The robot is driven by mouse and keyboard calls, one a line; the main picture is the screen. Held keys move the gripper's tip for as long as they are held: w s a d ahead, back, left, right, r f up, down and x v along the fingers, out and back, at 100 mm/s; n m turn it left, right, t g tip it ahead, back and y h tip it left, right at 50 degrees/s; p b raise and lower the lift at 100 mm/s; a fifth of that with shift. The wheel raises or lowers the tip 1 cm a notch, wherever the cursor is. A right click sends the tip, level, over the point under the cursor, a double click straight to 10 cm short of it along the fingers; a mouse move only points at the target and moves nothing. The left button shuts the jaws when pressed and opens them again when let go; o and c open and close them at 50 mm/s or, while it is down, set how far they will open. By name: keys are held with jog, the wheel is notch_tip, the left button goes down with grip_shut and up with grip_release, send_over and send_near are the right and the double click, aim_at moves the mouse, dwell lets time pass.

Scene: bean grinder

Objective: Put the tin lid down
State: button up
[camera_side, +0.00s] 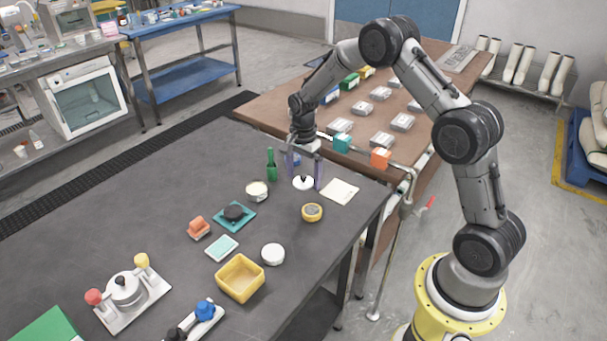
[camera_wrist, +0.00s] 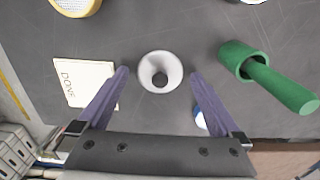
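The tin lid, a white disc with a small dark knob (camera_side: 303,183), appears to lie on the dark table beside a white card (camera_side: 341,191). In the wrist view the lid (camera_wrist: 146,66) is centred between my fingers, with its knob in the middle. My gripper (camera_side: 304,182) points down over the lid, its two purple fingers spread wide. In the wrist view my gripper (camera_wrist: 159,73) shows a gap on each side of the lid, so the fingers are open and not closed on it. A cream round tin (camera_side: 257,191) stands to the left.
A green bottle-like object (camera_side: 271,165) stands left of my gripper; it shows green with a handle (camera_wrist: 265,72) in the wrist view. The card reads DONE (camera_wrist: 85,83). A blue-white item (camera_wrist: 200,119) lies near the right finger.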

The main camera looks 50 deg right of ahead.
notch_tip(320, 180, up, 11)
notch_tip(320, 180, up, 8)
jog(key=n+t, duration=0.1)
jog(key=n, duration=0.2)
send_over(303, 176)
jog(key=s+a, duration=0.4)
jog(key=s, duration=0.1)
jog(key=s+a+r+n+t, duration=0.2)
jog(key=s+a+r+n, duration=0.3)
jog(key=s, duration=0.5)
jog(key=s+a+n+t, duration=0.2)
jog(key=s+n, duration=0.8)
jog(key=s, duration=0.5)
jog(key=shift+s+a+t, duration=0.15)
jog(key=shift+a+t, duration=0.15)
jog(key=shift+a, duration=0.2)
